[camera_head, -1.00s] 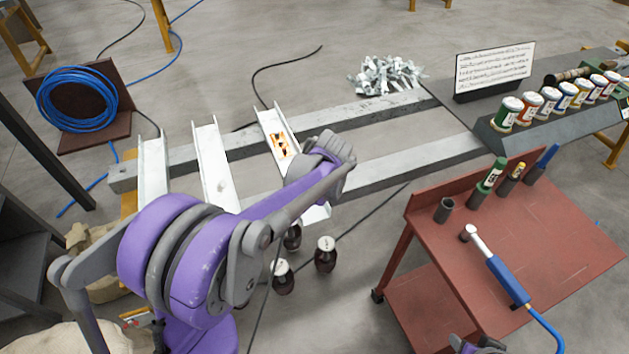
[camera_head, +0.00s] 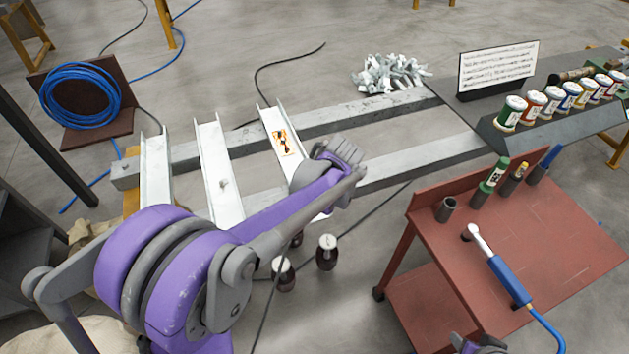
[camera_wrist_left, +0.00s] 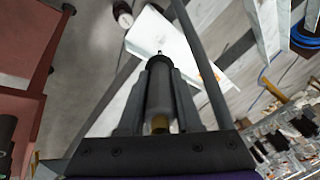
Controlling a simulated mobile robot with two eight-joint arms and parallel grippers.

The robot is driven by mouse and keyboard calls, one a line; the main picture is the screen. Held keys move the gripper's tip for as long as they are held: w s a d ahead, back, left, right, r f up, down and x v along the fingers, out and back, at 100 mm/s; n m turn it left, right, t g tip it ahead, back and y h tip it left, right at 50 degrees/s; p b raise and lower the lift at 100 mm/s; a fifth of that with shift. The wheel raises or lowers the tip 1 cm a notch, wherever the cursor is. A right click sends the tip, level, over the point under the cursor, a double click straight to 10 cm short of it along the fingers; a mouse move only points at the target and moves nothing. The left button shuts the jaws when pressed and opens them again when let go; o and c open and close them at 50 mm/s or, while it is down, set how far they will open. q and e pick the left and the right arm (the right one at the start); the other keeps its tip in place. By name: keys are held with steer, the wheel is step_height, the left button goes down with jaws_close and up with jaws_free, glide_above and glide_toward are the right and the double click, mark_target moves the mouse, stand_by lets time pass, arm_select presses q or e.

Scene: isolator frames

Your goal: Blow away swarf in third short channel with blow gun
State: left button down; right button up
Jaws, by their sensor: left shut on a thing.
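Three pale short channels lie side by side across two long grey bars: left (camera_head: 155,170), middle (camera_head: 212,150) and right (camera_head: 270,117). The right one bears an orange and black label (camera_head: 284,142). A small grey patch (camera_head: 223,184) lies in the middle channel. My left gripper (camera_head: 338,165) is over the near part of the right channel and hides it. In the left wrist view it is shut on a grey cylindrical tool (camera_wrist_left: 159,90) with a thin tip towards the channel. A blue-handled tool (camera_head: 508,280) with a blue hose lies on the red trolley. My right gripper (camera_head: 482,345) barely shows.
The red trolley (camera_head: 560,255) also carries several holders with pens. Dark bottles with pale caps (camera_head: 327,253) stand below the right channel. A heap of metal pieces (camera_head: 390,74) lies behind the bars. A sign (camera_head: 497,68) and paint jars (camera_head: 515,112) stand on the right.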

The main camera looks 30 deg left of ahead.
arm_select(q)
step_height(320, 180, down, 5)
steer(key=b, duration=0.3)
steer(key=shift+s+a+f, duration=0.1)
steer(key=shift+a, duration=0.05)
steer(key=shift+b+x, duration=0.7)
steer(key=shift+x, duration=0.55)
arm_select(e)
step_height(320, 180, down, 6)
steer(key=s, duration=0.2)
steer(key=shift+w, duration=0.1)
